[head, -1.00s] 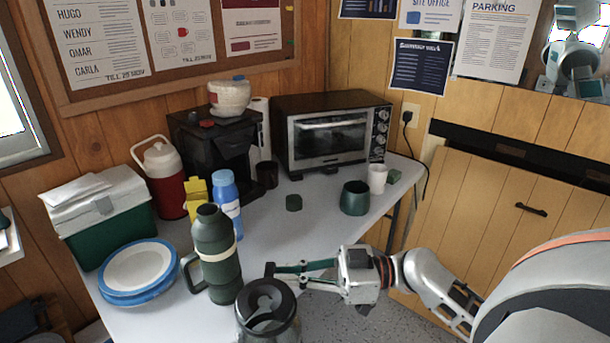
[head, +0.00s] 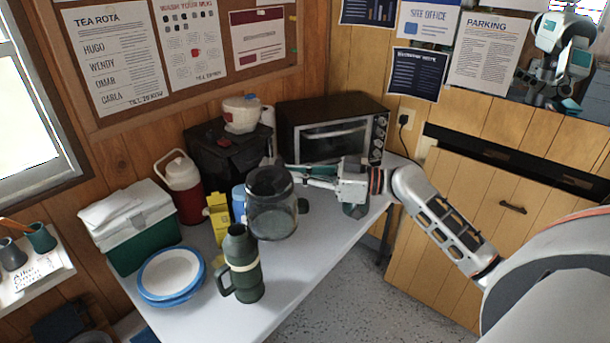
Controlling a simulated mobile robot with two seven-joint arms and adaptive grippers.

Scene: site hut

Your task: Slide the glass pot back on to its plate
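The glass pot (head: 273,218), with a dark lid, is in the air above the white table, left of my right gripper (head: 300,174). My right gripper is shut on the pot, seemingly at its handle; the grip itself is partly hidden. The pot looks roughly upright. The black coffee maker (head: 222,158) stands at the back of the table, behind and left of the pot. Its plate cannot be made out; the pot and the things in front block the view of its base. My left gripper is not in view.
A green flask (head: 243,268) stands close in front of the pot. A blue bottle (head: 238,203) and yellow carton (head: 219,215) stand left of it. The toaster oven (head: 335,132) is behind my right gripper. Bare table (head: 310,245) lies right of the flask.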

